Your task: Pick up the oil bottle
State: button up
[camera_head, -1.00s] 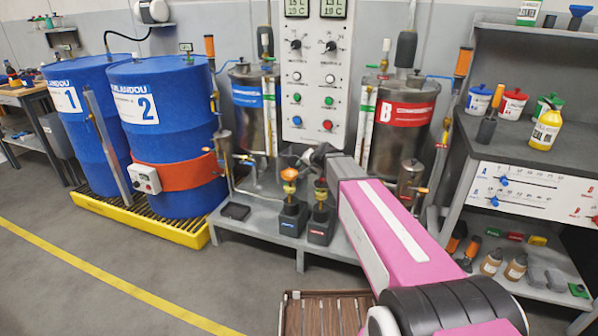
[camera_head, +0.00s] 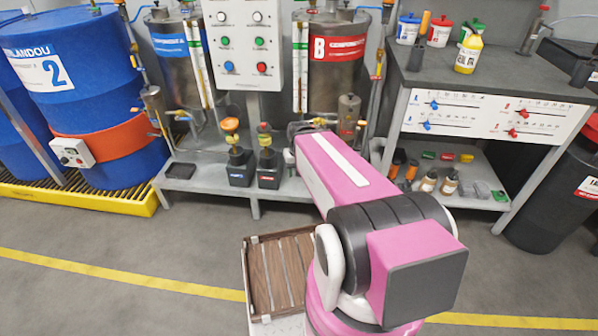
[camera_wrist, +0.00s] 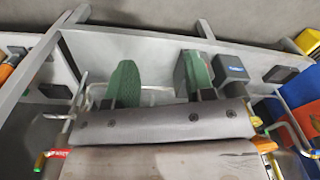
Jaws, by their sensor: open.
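A yellow bottle (camera_head: 468,52) with a white cap and a white label stands upright on the grey bench top at the upper right of the head view. Its label seems to include the word OIL, and I take it for the oil bottle. The wrist view does not show it. My pink arm reaches forward, and its far end is near the low grey stand, left of and below the bench. My gripper (camera_wrist: 160,82) shows two green fingers apart in the wrist view, with nothing between them. The head view mostly hides the fingers.
A wooden-slatted tray (camera_head: 279,272) is in front. Grey floor lies open left.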

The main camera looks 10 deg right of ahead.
aim_at(471, 49)
jog(key=z, duration=1.6)
jog(key=l, duration=0.25)
jog(key=i+z, duration=0.05)
